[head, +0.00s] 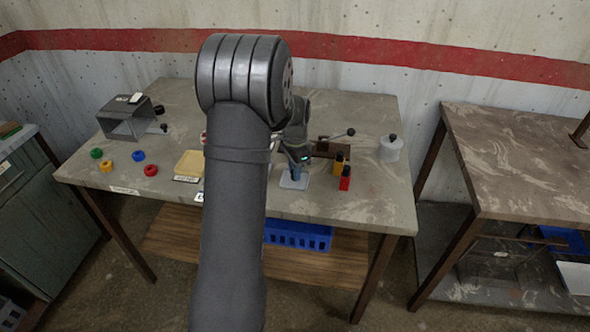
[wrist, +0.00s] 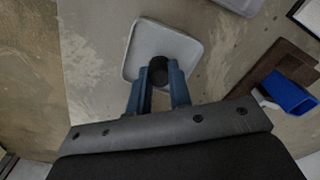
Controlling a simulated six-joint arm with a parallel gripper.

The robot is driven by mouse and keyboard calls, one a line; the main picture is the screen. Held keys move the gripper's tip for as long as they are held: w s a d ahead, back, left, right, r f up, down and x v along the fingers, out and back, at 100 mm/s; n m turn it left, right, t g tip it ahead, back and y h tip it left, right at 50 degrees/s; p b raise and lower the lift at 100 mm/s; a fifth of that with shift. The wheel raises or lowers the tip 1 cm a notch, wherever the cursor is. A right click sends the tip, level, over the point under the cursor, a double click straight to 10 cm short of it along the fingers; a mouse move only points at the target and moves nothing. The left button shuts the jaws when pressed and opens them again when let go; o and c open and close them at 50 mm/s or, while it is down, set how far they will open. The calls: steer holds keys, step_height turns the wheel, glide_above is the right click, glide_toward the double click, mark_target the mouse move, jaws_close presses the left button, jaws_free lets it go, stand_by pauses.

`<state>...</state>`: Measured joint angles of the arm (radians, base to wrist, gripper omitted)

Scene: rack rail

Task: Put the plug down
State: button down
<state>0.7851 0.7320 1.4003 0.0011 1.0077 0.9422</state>
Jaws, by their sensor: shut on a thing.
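My gripper (wrist: 162,88) has blue fingers closed around a dark, round-ended plug (wrist: 159,70) in the wrist view. The plug is over the pale square tray (wrist: 183,46), towards its near edge. I cannot tell whether the plug touches the tray or hangs just above it. In the head view my gripper (head: 296,172) points down at the same tray (head: 296,184) near the table's front. The plug is hidden there by the fingers.
A brown board (head: 328,151) lies behind. A white container (head: 390,150) stands further right.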

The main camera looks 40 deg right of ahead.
steer(key=shift+f, duration=0.15)
steer(key=c, duration=1.3)
jaws_free()
step_height(320, 180, up, 12)
steer(key=shift+r, duration=0.15)
